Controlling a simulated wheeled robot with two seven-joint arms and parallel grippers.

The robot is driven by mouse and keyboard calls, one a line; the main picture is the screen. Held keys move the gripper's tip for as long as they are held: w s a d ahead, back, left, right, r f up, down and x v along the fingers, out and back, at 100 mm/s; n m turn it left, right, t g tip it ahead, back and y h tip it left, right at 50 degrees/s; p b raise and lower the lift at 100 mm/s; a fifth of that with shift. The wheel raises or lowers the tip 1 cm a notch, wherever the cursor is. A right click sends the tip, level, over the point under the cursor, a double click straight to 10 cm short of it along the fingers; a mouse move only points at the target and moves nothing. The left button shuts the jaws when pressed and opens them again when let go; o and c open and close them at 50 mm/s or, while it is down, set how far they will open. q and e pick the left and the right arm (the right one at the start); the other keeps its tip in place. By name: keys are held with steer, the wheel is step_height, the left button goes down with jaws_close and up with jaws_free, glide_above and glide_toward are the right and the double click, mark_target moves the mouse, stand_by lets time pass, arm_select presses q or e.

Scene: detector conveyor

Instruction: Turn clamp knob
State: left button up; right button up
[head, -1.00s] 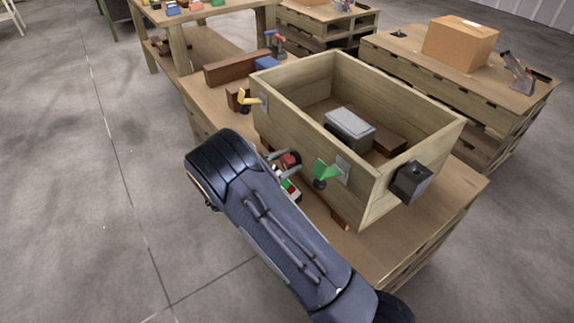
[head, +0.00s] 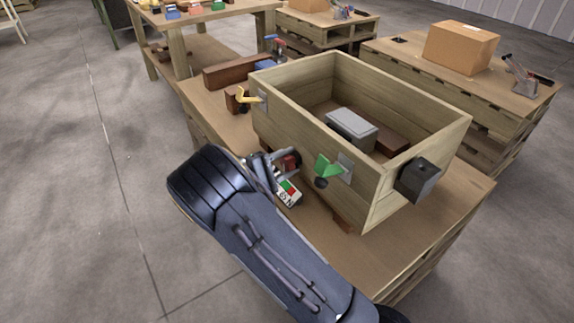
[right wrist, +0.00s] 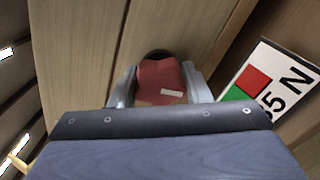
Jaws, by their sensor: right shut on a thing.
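A red knob (head: 290,162) sits low on the near side of a wooden box (head: 300,140). My right gripper (head: 284,164) is at it, its arm coming in from the lower right. In the right wrist view the knob (right wrist: 161,78) is between the two grey fingers of my right gripper (right wrist: 160,88), which is shut on it. A dark round opening or shadow shows behind the knob. The same box side carries a yellow lever (head: 248,98) and a green lever (head: 326,167). My left gripper is out of view.
A white label with red and green squares (head: 288,192) lies beside the knob. A dark grey block (head: 419,180) sticks out from the box's right corner. The box holds a grey case (head: 351,130). Other tables stand behind; the floor at left is clear.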

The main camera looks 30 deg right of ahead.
stand_by(0.3)
steer(key=o, duration=1)
steer(key=shift+a, duration=0.1)
steer(key=a+p, duration=0.1)
steer(key=a, duration=0.6)
steer(key=shift+s+a, duration=0.3)
steer(key=shift+a, duration=0.05)
